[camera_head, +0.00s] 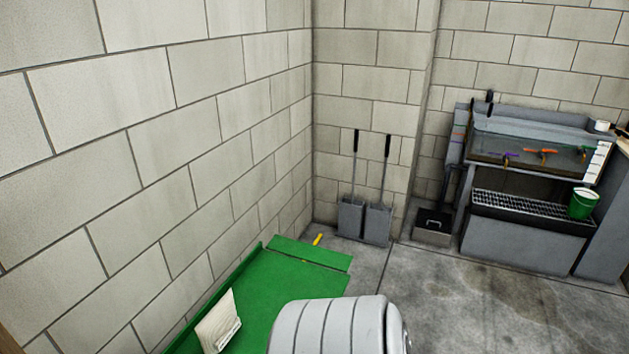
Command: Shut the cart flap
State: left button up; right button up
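The green cart (262,285) stands along the left wall, with a low raised side on its left. The green flap (310,252) is at the cart's far end, by the wall corner. It looks folded down, roughly level with the bed, with a thin seam between them. A white bag-like item (218,322) leans near the cart's left side. A large light grey ribbed cylinder (335,326) covers the cart's near right part. Neither of my grippers is in view.
A small yellow item (318,239) is just beyond the flap. Two grey shovels (364,218) lean on the back wall. Concrete floor (455,300) between is clear.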

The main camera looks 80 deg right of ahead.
aim_at(335, 261)
jog(key=l+z, duration=0.1)
jog(key=z, duration=0.4)
jog(key=k+l+z, duration=0.1)
jog(key=z, duration=0.35)
jog(key=l+z, duration=0.15)
jog(key=z, duration=0.35)
jog(key=l+z, duration=0.15)
jog(key=z, duration=0.3)
jog(key=k, duration=0.05)
